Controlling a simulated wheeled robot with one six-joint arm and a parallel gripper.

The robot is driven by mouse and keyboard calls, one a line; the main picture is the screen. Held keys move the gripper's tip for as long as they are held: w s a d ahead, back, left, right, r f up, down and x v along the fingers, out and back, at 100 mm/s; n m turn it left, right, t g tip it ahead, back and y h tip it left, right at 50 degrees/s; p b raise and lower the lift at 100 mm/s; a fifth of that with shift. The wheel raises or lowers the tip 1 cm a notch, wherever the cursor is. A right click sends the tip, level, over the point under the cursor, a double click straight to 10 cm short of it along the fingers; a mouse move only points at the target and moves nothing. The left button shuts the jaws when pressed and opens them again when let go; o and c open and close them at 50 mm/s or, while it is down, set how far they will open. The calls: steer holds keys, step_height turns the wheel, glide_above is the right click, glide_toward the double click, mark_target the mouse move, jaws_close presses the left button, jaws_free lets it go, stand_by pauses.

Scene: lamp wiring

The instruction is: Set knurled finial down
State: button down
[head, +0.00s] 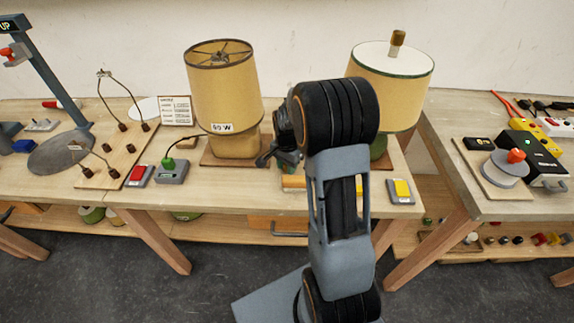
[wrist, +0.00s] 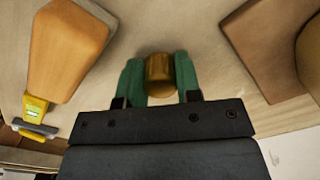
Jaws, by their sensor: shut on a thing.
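A knurled brass finial (wrist: 160,72) is between the green fingertips of my gripper (wrist: 160,82) in the wrist view. My gripper is shut on it, one finger on each side, with the pale wooden bench top behind it. I cannot tell the exact gap between finial and bench. In the head view my gripper (head: 280,160) is low over the bench, between the two lamps, and partly hidden by my arm. The held finial cannot be made out there. Another brass finial (head: 398,38) stands on top of the right lamp (head: 392,85).
The left lamp (head: 223,90), marked 60 W, stands left of my gripper. An orange-brown wooden block (wrist: 65,45) lies on the bench near it.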

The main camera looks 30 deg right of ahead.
steer(key=shift+f, duration=0.1)
steer(key=c, duration=0.8)
jaws_free()
step_height(320, 180, up, 11)
steer(key=s+a+r+n+t, duration=0.1)
steer(key=s+a+n, duration=0.4)
steer(key=s, duration=0.3)
steer(key=s+a+r+n+t, duration=0.2)
steer(key=s+a+n, duration=0.3)
steer(key=s+n, duration=0.3)
steer(key=shift+s+a+p, duration=0.15)
steer(key=shift+a+p, duration=0.15)
steer(key=shift+a, duration=0.1)
